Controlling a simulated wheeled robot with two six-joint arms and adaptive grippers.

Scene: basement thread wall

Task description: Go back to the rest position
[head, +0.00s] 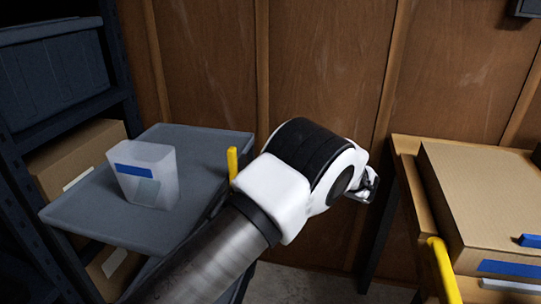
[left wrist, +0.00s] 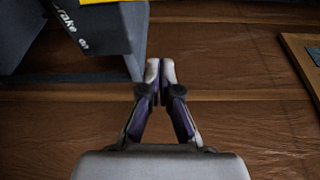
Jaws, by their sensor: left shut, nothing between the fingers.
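My left arm reaches in from the bottom of the head view, with its black and white wrist in the middle. My left gripper (head: 369,184) shows only partly beyond the wrist, in the gap between the grey cart and the wooden table. In the left wrist view, the left gripper (left wrist: 161,68) has its two fingertips together with nothing between them. My right gripper is in neither view.
A grey cart (head: 95,213) at left bears a translucent bin (head: 163,187) with a blue label. A yellow post (head: 232,162) stands at its edge. At right, a wooden table (head: 405,146) bears a cardboard box (head: 485,195). A yellow bar (head: 443,270) is at its front. Dark shelving (head: 122,80) stands far left.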

